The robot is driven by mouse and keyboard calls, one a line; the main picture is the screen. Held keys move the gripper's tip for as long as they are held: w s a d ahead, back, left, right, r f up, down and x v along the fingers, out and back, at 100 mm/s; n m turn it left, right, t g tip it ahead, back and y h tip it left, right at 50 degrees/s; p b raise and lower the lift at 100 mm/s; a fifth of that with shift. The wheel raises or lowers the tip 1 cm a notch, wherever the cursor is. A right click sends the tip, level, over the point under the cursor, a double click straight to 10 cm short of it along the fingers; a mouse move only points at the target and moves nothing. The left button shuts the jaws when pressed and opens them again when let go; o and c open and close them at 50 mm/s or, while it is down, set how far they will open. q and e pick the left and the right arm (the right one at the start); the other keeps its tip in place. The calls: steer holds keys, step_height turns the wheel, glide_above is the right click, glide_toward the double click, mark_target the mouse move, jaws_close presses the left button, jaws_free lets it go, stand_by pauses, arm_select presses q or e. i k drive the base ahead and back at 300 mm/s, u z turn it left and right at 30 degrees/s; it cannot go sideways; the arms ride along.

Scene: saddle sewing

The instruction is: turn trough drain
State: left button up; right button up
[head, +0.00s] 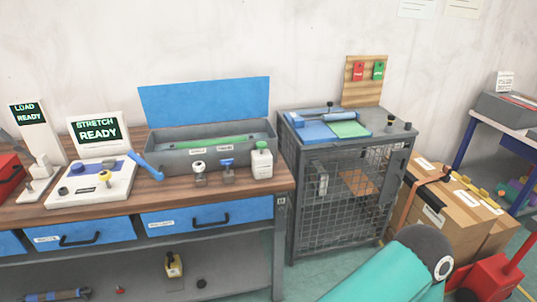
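The grey trough (178,160) stands on the wooden bench top with its blue lid (205,100) raised behind it. A long green strip (205,144) lies inside. A blue lever (146,166) sits slanted at the trough's left end. Two small knobs, one with a white top (199,167) and one with a blue top (227,165), stand in front of the trough. I cannot tell from the picture which of these is the drain. Neither gripper is in view.
A white bottle (262,161) stands by the trough's right front. A control box (90,186) and a "STRETCH READY" screen (97,131) are to the left. A mesh cabinet (335,205) stands right of the bench, with cardboard boxes (450,210) beyond it.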

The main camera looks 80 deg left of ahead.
mark_target(227, 162)
steer(key=z, duration=0.45)
steer(key=i, duration=0.4)
steer(key=u, duration=1.9)
steer(key=i, duration=0.15)
steer(key=u, duration=2.2)
steer(key=k, duration=0.55)
steer(key=u, duration=0.3)
steer(key=i, duration=1.65)
steer(key=z, duration=0.35)
